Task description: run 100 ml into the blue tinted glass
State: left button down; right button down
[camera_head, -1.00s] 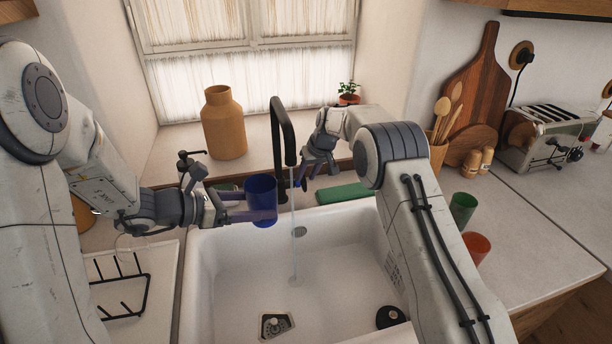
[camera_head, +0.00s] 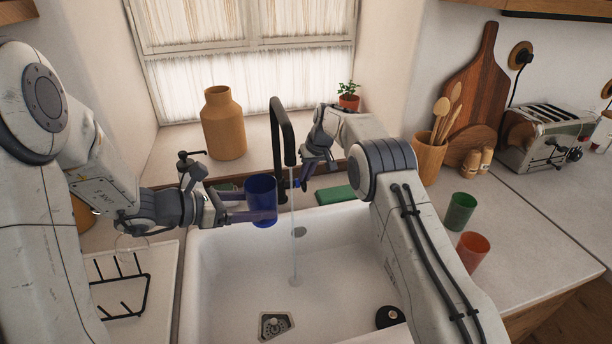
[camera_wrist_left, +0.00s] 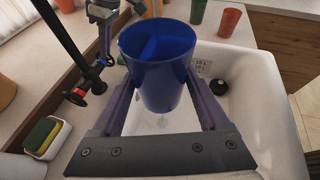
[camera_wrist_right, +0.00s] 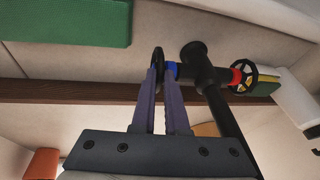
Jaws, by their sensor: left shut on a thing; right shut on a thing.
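The blue tinted glass (camera_head: 261,201) is upright over the sink, held by my left gripper (camera_head: 257,212), whose fingers are shut around its sides. In the left wrist view the blue glass (camera_wrist_left: 158,65) is between the fingers; its contents cannot be read clearly. The black tap (camera_head: 284,135) runs a thin stream of water (camera_head: 294,245), which passes just right of the glass into the sink. My right gripper (camera_head: 300,185) is at the tap's blue-marked valve handle; in the right wrist view its fingers are shut on that handle (camera_wrist_right: 158,62).
The white sink (camera_head: 330,265) has a drain (camera_head: 275,325) and a black stopper (camera_head: 389,317). A green glass (camera_head: 460,211) and a red glass (camera_head: 471,250) stand on the right counter. A green block (camera_head: 336,194) lies behind the sink. A drying rack (camera_head: 122,290) is at left.

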jog(key=shift+w+a+r, duration=0.1)
jog(key=shift+w, duration=0.05)
dwell(0.4)
jog(key=c, duration=0.9)
grip_release()
jog(key=shift+c, duration=0.2)
jog(key=v, duration=1.2)
jog(key=shift+w, duration=0.2)
